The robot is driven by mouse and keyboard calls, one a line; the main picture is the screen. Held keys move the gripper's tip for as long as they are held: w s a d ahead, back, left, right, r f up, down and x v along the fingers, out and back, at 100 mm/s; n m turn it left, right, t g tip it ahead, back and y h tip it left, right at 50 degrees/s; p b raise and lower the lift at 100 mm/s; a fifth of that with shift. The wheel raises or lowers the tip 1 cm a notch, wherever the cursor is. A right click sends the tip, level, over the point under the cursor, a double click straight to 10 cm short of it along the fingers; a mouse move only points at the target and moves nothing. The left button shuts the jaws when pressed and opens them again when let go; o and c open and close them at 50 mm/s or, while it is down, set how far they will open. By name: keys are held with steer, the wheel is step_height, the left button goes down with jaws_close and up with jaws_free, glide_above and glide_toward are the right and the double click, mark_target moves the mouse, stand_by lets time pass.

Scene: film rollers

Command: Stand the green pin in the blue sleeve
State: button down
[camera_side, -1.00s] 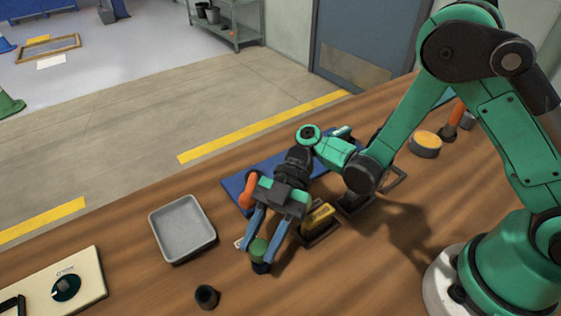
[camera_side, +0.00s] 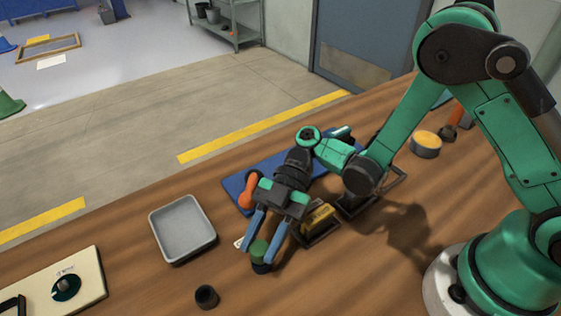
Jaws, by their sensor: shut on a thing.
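The green pin (camera_side: 259,249) is upright between the fingers of my gripper (camera_side: 263,250), which is shut on it. Its round green top shows. Right below it is a short dark-blue round piece (camera_side: 261,267), which looks like the blue sleeve. The green part meets this piece from above; I cannot tell how deep the pin sits in it. The fingers hide parts of both.
A dark hollow cup (camera_side: 206,297) stands to the left in front. A grey tray (camera_side: 183,228) lies farther left. An orange-handled thing (camera_side: 249,190) lies on a blue mat (camera_side: 233,184). A holder with a yellow block (camera_side: 318,218) stands close right of my gripper.

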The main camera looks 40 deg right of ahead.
steer(key=shift+c, duration=0.2)
jaws_free()
steer(key=shift+r, duration=0.1)
steer(key=shift+r, duration=3.4)
